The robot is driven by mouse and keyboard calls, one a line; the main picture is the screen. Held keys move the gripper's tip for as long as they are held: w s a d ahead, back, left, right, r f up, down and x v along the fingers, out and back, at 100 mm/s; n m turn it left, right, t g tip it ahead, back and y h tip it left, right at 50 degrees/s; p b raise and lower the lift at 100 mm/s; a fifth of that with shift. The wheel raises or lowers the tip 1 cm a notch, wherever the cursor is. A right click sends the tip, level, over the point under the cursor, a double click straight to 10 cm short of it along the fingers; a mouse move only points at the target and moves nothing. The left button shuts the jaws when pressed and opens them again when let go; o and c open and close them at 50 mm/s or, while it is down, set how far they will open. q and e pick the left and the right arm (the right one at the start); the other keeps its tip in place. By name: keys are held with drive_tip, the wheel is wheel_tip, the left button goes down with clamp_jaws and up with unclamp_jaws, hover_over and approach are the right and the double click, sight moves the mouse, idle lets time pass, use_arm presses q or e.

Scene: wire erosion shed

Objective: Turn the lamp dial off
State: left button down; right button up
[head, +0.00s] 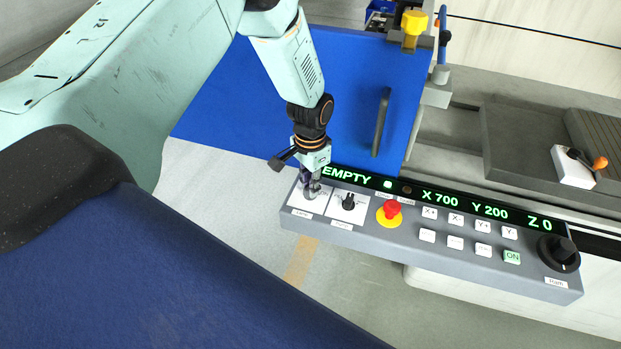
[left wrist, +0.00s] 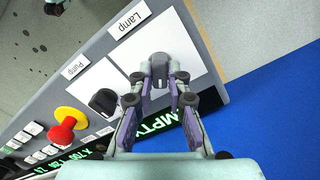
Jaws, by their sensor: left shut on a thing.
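The lamp dial (left wrist: 159,64) is a dark grey knob on a white plate (head: 298,203) at the left end of the grey control panel (head: 440,252). A "Lamp" label (left wrist: 128,20) is beside the plate. My left gripper (head: 312,187) reaches down onto this plate. In the left wrist view its two fingers (left wrist: 160,84) are closed on the dial, one on each side. The gripper mostly hides the dial in the head view, and I cannot tell its setting.
The black pump dial (head: 348,203) is close to the right of my left gripper, then a red stop button (head: 391,209) and several white keys (head: 455,219). A green-lettered display (head: 450,200) runs behind them. A blue door (head: 345,75) with a grey handle (head: 381,122) stands behind.

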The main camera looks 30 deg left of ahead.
use_arm(q)
drive_tip(key=n+p, duration=0.1)
drive_tip(key=n, duration=0.2)
drive_tip(key=shift+w+r+p, duration=0.15)
drive_tip(key=shift+r+p, duration=0.1)
drive_tip(key=shift+p, duration=0.1)
drive_tip(key=shift+n+p, duration=0.6)
drive_tip(key=shift+n, duration=1.1)
drive_tip(key=shift+w, duration=0.1)
drive_tip(key=c, duration=1.6)
unclamp_jaws()
drive_tip(key=shift+c, duration=0.2)
drive_tip(key=o, duration=0.3)
drive_tip(key=shift+s+f, duration=0.15)
drive_tip(key=shift+s, duration=0.1)
drive_tip(key=shift+o, duration=0.2)
wheel_tip(320, 180, up, 12)
